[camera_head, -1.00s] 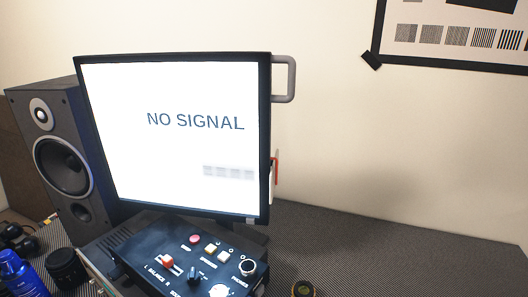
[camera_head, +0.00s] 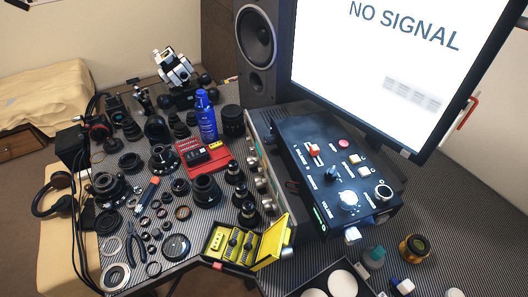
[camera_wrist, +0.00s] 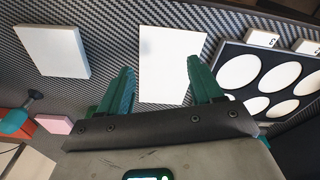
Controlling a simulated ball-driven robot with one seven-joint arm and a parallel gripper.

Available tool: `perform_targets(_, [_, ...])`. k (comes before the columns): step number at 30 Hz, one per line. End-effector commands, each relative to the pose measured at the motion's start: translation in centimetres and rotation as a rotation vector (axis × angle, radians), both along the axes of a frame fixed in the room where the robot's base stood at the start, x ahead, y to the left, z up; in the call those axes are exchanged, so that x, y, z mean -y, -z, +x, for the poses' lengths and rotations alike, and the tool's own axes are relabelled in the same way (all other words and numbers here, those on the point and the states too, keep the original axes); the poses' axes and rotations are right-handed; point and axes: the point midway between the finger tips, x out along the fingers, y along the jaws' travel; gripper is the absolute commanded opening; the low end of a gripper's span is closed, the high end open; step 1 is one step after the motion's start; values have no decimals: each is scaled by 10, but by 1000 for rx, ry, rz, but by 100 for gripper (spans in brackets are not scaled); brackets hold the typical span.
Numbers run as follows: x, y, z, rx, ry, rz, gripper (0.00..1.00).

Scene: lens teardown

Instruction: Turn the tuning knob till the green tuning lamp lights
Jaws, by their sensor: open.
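In the head view a grey unit (camera_head: 256,128) with a column of silver knobs (camera_head: 261,184) on its front stands under the black control box (camera_head: 318,150). I cannot tell which knob is the tuning knob; the labels are too small. A small green strip (camera_head: 320,214) shows on the control box's near end; I cannot tell if it is the tuning lamp. My gripper (camera_wrist: 163,84) is in the wrist view only, its green fingers apart above a white flat piece (camera_wrist: 172,62). Nothing is held. No knob shows in the wrist view.
A monitor (camera_head: 400,50) reads NO SIGNAL. Lens parts crowd the table's left. A yellow case (camera_head: 270,243) stands open near the grey unit. A black tray (camera_wrist: 232,58) with several white discs and another white flat piece (camera_wrist: 52,50) lie near my gripper.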

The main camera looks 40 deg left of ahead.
Motion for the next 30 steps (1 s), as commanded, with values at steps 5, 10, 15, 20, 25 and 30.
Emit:
perform_targets(5, [0,0,0,0,0,0,65])
perform_targets(10, [0,0,0,0,0,0,65])
perform_targets(15, [0,0,0,0,0,0,65])
perform_targets(20, [0,0,0,0,0,0,65])
perform_targets(25, [-5,4,6,16,-26,21,65])
perform_targets(30, [-43,22,48,163,-229,180,65])
